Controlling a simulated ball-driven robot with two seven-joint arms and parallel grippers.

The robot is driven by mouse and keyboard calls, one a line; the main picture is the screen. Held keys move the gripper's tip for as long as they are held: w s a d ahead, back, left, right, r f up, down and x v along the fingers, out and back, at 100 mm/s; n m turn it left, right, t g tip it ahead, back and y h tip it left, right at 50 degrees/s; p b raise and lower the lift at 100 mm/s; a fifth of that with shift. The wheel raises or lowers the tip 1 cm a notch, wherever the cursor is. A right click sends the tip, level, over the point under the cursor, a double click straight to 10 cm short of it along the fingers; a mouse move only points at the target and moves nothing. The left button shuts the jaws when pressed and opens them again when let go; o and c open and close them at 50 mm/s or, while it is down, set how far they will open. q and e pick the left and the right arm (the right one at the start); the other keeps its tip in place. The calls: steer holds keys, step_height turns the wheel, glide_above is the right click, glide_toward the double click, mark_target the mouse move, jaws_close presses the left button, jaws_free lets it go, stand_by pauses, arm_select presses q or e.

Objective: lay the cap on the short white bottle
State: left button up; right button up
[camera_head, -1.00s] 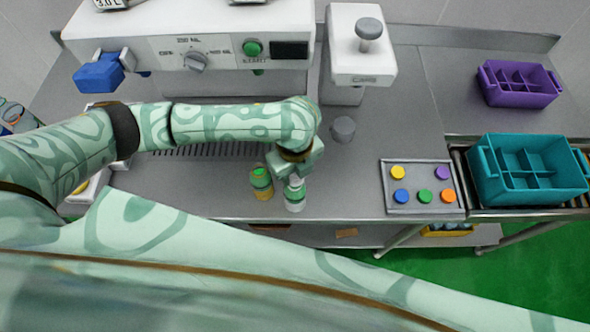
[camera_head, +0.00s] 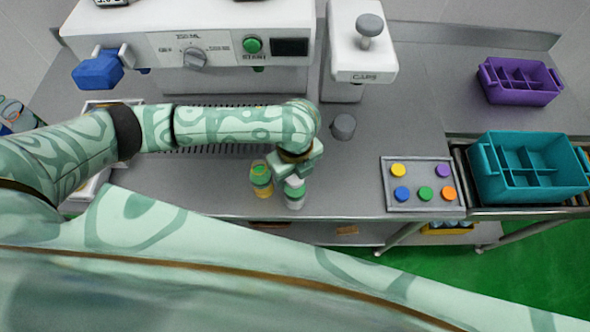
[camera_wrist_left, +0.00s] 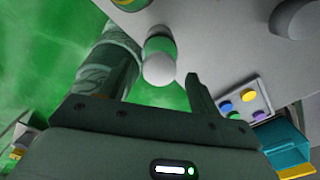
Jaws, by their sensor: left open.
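The short white bottle (camera_head: 295,203) stands upright near the front edge of the counter, with a green band around it. It also shows in the left wrist view (camera_wrist_left: 160,47), with a rounded white top (camera_wrist_left: 159,70) facing the camera. That top looks like a white cap on the bottle, but I cannot make out a seam. My left gripper (camera_head: 294,177) is just above the bottle in the head view. In the left wrist view its two fingers (camera_wrist_left: 160,90) are apart, with the white top ahead between them and nothing clearly gripped. My right gripper is not in view.
A yellow bottle with a green top (camera_head: 261,180) stands close left of the white one. A grey tray (camera_head: 388,172) of coloured discs lies to the right. Farther right are a teal crate (camera_head: 530,188) and a purple crate (camera_head: 522,98). A caps dispenser (camera_head: 360,62) stands behind.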

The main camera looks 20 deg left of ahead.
arm_select(q)
step_height(320, 180, up, 16)
steer(key=p, duration=0.4)
steer(key=shift+r, duration=0.15)
stand_by(0.3)
